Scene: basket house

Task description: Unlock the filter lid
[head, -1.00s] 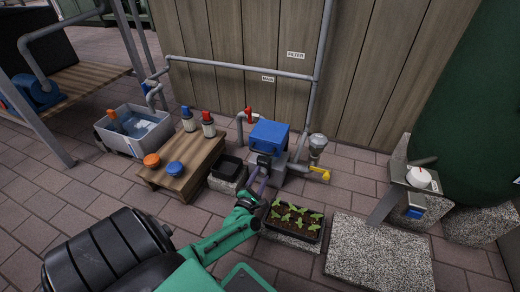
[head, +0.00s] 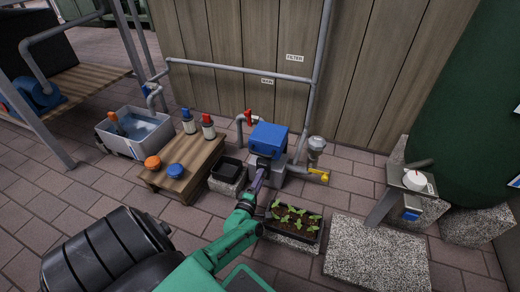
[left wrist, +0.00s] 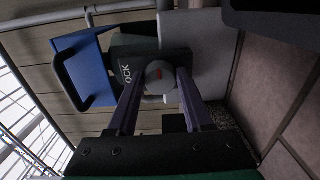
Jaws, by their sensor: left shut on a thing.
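The filter's blue lid (head: 269,137) sits shut on a grey box in front of the wooden wall. In the left wrist view the blue lid (left wrist: 84,66) shows with its dark handle at the left. Beside it is a dark plate with lettering, of which "OCK" is readable, and a round grey knob (left wrist: 158,76) with a red mark. My left gripper (head: 260,172) reaches the front of the filter; in the wrist view its purple fingers (left wrist: 159,101) are shut on the knob. My right gripper is not in view.
A planter with seedlings (head: 293,222) stands close to the right of my left arm. A black tray (head: 228,169) and a wooden table (head: 205,161) with bottles and caps are to the left. A yellow-handled valve (head: 319,175) and grey pipes flank the filter.

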